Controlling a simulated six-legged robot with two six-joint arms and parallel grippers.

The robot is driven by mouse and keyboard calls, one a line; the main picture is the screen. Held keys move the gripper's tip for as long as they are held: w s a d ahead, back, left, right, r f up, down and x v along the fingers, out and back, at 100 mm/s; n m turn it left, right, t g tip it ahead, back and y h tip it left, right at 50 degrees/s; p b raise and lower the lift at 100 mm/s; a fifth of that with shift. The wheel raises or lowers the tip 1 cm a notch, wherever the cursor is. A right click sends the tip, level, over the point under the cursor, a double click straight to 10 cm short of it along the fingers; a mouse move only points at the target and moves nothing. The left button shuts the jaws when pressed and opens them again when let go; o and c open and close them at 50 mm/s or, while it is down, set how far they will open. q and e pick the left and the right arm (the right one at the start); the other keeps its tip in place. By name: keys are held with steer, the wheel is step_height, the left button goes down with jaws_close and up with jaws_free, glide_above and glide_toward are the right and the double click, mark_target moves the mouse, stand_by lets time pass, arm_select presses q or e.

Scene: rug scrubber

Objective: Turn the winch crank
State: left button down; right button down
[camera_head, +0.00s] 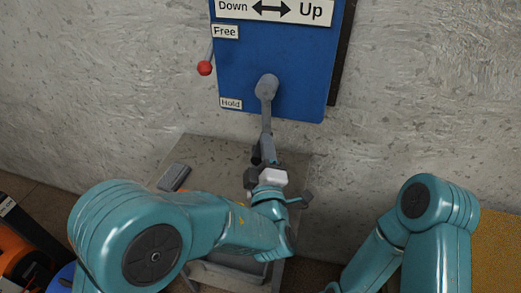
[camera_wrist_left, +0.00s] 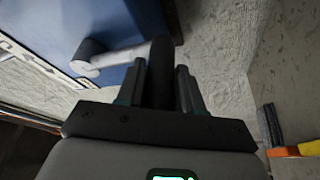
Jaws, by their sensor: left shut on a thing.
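The grey winch crank (camera_head: 267,110) is mounted on a blue panel (camera_head: 240,65) on the wall. Its arm hangs down from the round hub. My left gripper (camera_head: 262,160) is at the crank's lower end and partly hides it. In the left wrist view, the dark crank handle (camera_wrist_left: 161,70) stands between the two fingers of my left gripper (camera_wrist_left: 161,85), which is shut on it. The grey crank arm (camera_wrist_left: 103,58) runs left from the handle there. My right arm shows at the lower right, but its gripper is out of view.
A lever with a red ball (camera_head: 205,68) is at the panel's left edge, between "Free" and "Hold" labels. A "Down/Up" sign (camera_head: 275,9) is above. A grey table (camera_head: 215,153) with a small dark object (camera_head: 174,177) on it stands below the panel.

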arm_select(q)
steer(key=shift+r, duration=0.1)
stand_by(0.3)
steer(key=c, duration=0.9)
jaws_free()
steer(key=shift+o, duration=0.5)
steer(key=shift+d, duration=0.1)
steer(key=shift+s, duration=0.1)
